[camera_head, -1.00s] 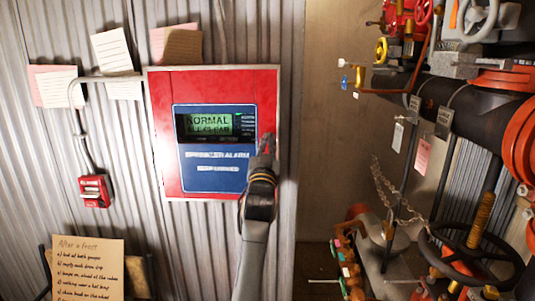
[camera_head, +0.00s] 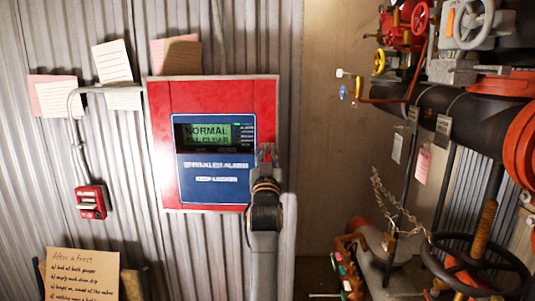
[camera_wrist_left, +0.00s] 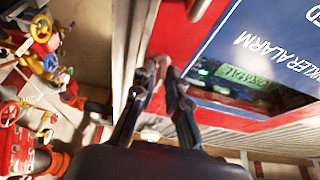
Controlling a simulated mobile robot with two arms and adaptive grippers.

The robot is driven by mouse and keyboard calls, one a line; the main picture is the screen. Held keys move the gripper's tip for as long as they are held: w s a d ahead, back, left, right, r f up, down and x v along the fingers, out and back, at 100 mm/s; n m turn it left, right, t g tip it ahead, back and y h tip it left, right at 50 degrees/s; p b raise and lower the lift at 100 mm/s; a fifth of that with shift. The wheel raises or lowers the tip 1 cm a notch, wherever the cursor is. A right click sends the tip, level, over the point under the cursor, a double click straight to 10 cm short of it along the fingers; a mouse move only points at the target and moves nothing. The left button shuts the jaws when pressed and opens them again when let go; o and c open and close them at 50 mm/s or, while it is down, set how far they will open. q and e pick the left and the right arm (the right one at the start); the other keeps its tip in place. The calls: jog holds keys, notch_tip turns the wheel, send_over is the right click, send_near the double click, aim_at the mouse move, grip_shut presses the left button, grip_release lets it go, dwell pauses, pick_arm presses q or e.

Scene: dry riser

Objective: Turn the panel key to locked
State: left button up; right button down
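The red alarm panel (camera_head: 215,92) is on the corrugated wall, with a blue face (camera_head: 214,195) reading "KEEP LOCKED" and a lit screen (camera_head: 209,134) reading "NORMAL ALL CLEAR". My left gripper (camera_head: 266,153) is at the right edge of the panel front, beside the blue face, with red showing between its fingers. In the left wrist view, the fingers (camera_wrist_left: 161,75) are apart at the panel's red border. A small pale shape lies at the fingertips; I cannot tell whether it is the key. The key is not clearly visible. My right gripper is out of view.
A small red pull box (camera_head: 90,203) hangs left of the panel. Paper notes (camera_head: 112,62) are above it, and a handwritten card (camera_head: 82,275) is below. Pipes (camera_head: 465,118), valves and a handwheel (camera_head: 475,262) crowd the right. Bare wall (camera_head: 335,130) lies between.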

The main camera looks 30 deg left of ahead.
pick_arm(q)
jog(key=shift+o, duration=0.5)
jog(key=v, duration=0.7)
jog(key=shift+s+d+f, duration=0.1)
jog(key=shift+s+d, duration=0.05)
